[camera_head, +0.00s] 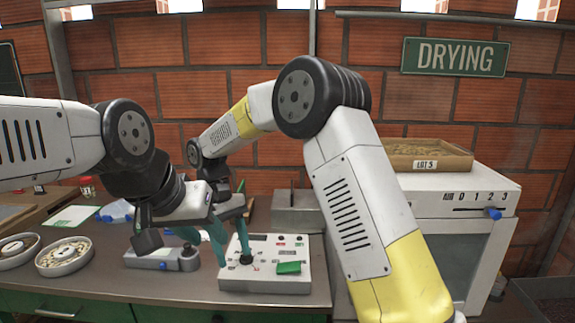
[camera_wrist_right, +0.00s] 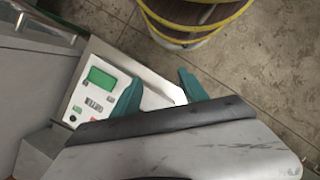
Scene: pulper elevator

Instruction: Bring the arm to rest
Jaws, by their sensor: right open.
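My left arm comes in from the left in the head view, ending in a white and black left gripper (camera_head: 195,212) above the bench. It overlaps the other hand, so I cannot tell the state of its fingers. My right arm rises from the lower right, bends at a black elbow and reaches back left and down. Its right gripper (camera_head: 231,238) has teal fingers low over the left part of the white control panel (camera_head: 265,291). In the right wrist view, the right gripper (camera_wrist_right: 158,94) is open, its fingers apart with nothing between them.
The panel has a green screen (camera_head: 289,267) and a black knob (camera_head: 246,260). A small grey device (camera_head: 150,259) and round dishes (camera_head: 65,257) stand left on the bench. A white oven (camera_head: 450,218) carries a LOT 5 tray (camera_head: 425,165). A yellow-hooped barrel (camera_wrist_right: 195,18) stands on the floor.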

